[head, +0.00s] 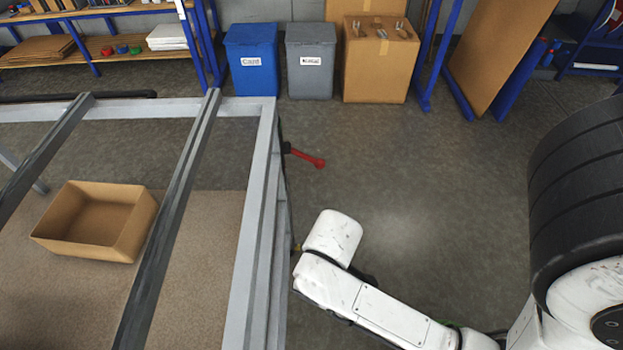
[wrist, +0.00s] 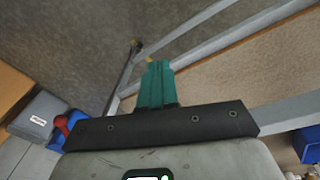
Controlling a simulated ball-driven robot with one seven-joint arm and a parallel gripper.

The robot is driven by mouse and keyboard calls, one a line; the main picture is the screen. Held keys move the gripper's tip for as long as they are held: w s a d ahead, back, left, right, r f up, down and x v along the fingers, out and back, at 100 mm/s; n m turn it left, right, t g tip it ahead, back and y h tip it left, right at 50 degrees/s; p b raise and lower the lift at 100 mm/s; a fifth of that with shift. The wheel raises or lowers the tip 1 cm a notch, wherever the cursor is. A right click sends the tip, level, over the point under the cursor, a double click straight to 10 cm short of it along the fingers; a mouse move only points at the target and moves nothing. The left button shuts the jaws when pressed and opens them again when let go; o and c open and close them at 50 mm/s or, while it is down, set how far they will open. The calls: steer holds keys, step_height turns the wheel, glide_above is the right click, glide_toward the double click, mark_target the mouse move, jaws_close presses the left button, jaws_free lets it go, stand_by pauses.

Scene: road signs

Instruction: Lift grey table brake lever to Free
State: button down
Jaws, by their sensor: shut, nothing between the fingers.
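The grey table (head: 262,190) is an open metal frame on the left of the head view. A red-handled lever (head: 308,159) sticks out from its right side, and its handle slopes down to the right. A red piece, likely the same handle, shows at the left of the wrist view (wrist: 62,124), partly hidden by my gripper's body. My gripper (wrist: 157,68) has teal fingers, shut and empty, pointing toward the table's edge frame. In the head view my gripper is hidden behind my white arm. No Free mark can be read.
A blue bin (head: 251,62), a grey bin (head: 311,63) and a cardboard box (head: 378,75) stand behind the table. An open carton (head: 75,240) sits within the table frame. A dark rod with a yellow tip (wrist: 136,46) stands near my fingers. Floor right of the table is clear.

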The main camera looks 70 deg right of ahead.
mark_target(306, 158)
steer(key=w+d+f+g+h+b, duration=0.1)
steer(key=d+f+h+b, duration=0.4)
steer(key=d, duration=0.3)
steer(key=w+d+f+g+h+b, duration=0.1)
steer(key=w+d+f+h+b, duration=0.1)
steer(key=d+f+h+b, duration=0.5)
steer(key=w+d+r+n+t+h+b, duration=0.1)
steer(key=w+n+t+h, duration=0.1)
steer(key=w+n, duration=0.3)
steer(key=w+d+r+n+t+h+b, duration=0.1)
steer(key=w+d+n+t+h+b, duration=0.1)
steer(key=w+n+h, duration=0.2)
steer(key=shift+w+d+r+n+h, duration=0.15)
steer(key=shift+w+r+n+h, duration=0.2)
steer(key=shift+w, duration=0.4)
steer(key=shift+d, duration=0.1)
steer(key=x, duration=0.9)
steer(key=shift+d, duration=0.4)
steer(key=shift+r, duration=0.1)
steer(key=shift+s+d+r+n, duration=0.1)
steer(key=shift+s+r+n, duration=0.15)
steer(key=shift+n, duration=0.2)
